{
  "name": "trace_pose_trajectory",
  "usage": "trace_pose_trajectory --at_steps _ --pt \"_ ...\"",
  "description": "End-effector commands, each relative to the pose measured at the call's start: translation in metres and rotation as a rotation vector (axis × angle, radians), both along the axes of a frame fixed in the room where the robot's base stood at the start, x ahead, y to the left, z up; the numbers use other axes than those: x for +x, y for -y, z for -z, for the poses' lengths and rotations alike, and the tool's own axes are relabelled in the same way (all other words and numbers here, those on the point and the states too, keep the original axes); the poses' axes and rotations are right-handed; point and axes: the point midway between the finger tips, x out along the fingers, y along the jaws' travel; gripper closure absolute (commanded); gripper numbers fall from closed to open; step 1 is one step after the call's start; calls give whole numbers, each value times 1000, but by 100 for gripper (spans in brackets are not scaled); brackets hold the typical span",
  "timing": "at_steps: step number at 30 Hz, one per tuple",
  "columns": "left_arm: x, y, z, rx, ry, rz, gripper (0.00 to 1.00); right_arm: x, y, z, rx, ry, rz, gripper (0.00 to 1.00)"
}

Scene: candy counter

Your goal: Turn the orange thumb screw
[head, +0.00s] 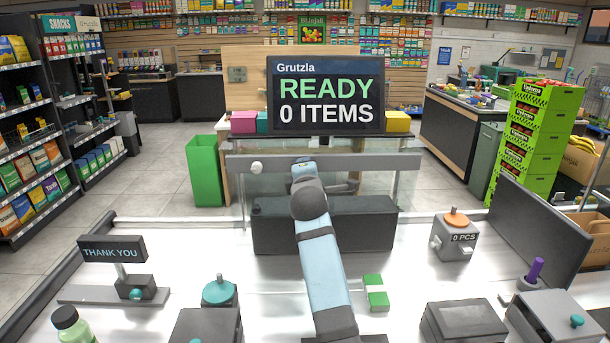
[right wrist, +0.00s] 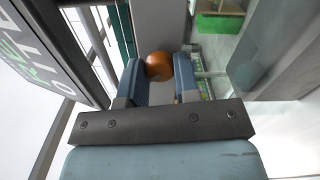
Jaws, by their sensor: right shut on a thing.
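The orange thumb screw (right wrist: 158,66) shows in the right wrist view as a round orange knob between the two blue fingers of my right gripper (right wrist: 160,80). The gripper is shut on it, with a finger against each side. In the head view my right gripper (head: 304,168) reaches the grey crossbar below the display, and its wrist and arm hide the screw there. How far the screw is turned cannot be seen. My left gripper is not in view.
A display (head: 325,95) stands just behind the crossbar (head: 390,162), which has a pale knob (head: 256,168) at left. A dark box (head: 375,225) lies below. On the counter are an orange-topped grey box (head: 463,240), a green-and-white block (head: 376,292) and a teal-topped device (head: 220,292).

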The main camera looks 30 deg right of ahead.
Motion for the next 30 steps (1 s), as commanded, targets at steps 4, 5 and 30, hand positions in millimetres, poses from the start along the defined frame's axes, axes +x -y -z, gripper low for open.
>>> trace_pose_trajectory --at_steps 4,5,30 --pt "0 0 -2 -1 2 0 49 0 0 1 -1 -4 0 61" --pt "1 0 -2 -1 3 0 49 0 0 1 -1 -4 0 61" --pt "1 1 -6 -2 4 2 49 -40 -19 1 -3 -4 0 61"
